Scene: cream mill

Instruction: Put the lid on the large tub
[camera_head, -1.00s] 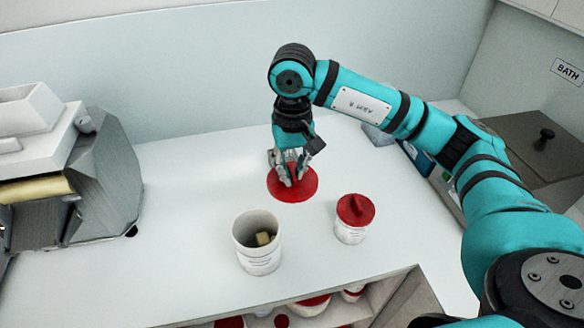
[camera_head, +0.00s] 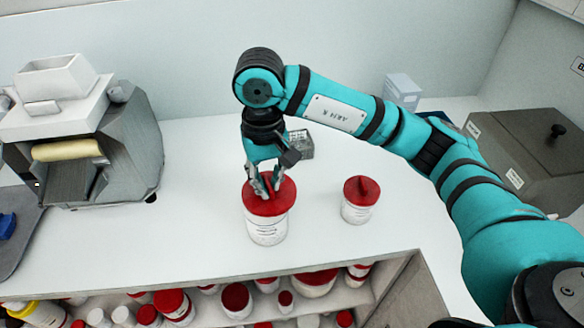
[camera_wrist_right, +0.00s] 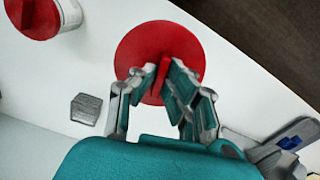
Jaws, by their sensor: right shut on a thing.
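The large white tub (camera_head: 266,228) stands upright on the counter in the head view. The red lid (camera_head: 258,206) is at its mouth and covers the opening, so the inside is hidden. Whether the lid is fully seated I cannot tell. My right gripper (camera_head: 265,187) is above the tub, pointing down, shut on the lid's raised grip. In the right wrist view the round red lid (camera_wrist_right: 140,50) shows with its grip between the fingers of my right gripper (camera_wrist_right: 160,85). My left gripper is not in view.
A smaller tub with a red lid (camera_head: 358,200) stands to the right. A grey box (camera_head: 300,144) lies behind. A grey machine (camera_head: 90,135) stands at left, a dark lidded bath (camera_head: 530,155) at right. Shelves below the counter hold several red-lidded containers (camera_head: 236,298).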

